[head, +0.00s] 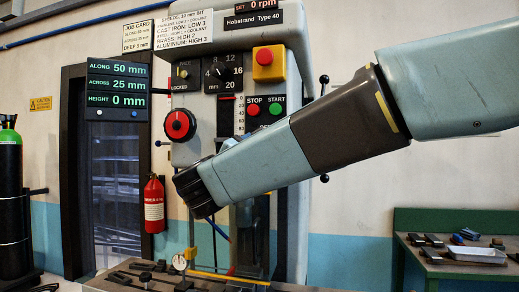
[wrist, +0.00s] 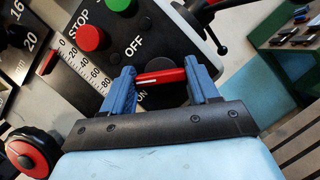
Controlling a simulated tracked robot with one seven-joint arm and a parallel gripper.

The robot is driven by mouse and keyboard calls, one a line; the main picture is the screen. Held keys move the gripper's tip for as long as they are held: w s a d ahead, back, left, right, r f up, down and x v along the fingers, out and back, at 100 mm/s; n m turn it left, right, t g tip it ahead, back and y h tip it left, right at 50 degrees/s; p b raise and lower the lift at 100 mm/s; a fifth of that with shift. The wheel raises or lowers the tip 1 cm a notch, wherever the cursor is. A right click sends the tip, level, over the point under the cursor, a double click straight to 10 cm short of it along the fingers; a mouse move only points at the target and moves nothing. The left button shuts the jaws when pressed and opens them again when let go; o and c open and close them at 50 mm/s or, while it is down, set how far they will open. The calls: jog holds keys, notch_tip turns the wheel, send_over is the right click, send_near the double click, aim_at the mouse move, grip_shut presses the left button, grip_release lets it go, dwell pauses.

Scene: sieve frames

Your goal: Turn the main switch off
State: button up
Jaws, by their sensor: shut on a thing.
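The main switch shows in the wrist view as a red handle (wrist: 164,77) on a round black base, with OFF printed to its upper left and ON just below it. My gripper (wrist: 163,84) has its two blue fingers shut on the handle, one at each end. I cannot tell surely which label the handle points to. In the head view my arm crosses in front of the machine.
Close to the fingers are the red STOP button (wrist: 88,37) and green START button (wrist: 119,4). A red dial (head: 180,125) and a yellow-backed red button (head: 265,56) are on the machine. A green bench (head: 450,218) with parts stands at right.

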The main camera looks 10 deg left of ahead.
jog(key=m+g, duration=0.1)
jog(key=m, duration=0.3)
jog(key=m+g+h, duration=0.1)
jog(key=m+g, duration=0.1)
jog(key=m, duration=0.2)
jog(key=m+g, duration=0.1)
jog(key=m, duration=0.3)
jog(key=shift+f+g+h, duration=0.1)
jog(key=shift+g+h, duration=0.2)
jog(key=shift+f, duration=0.1)
jog(key=o, duration=1.1)
jog(key=shift+c, duration=0.2)
jog(key=shift+r, duration=0.2)
jog(key=v, duration=1.3)
jog(key=shift+s+a, duration=0.2)
jog(key=shift+s, duration=0.1)
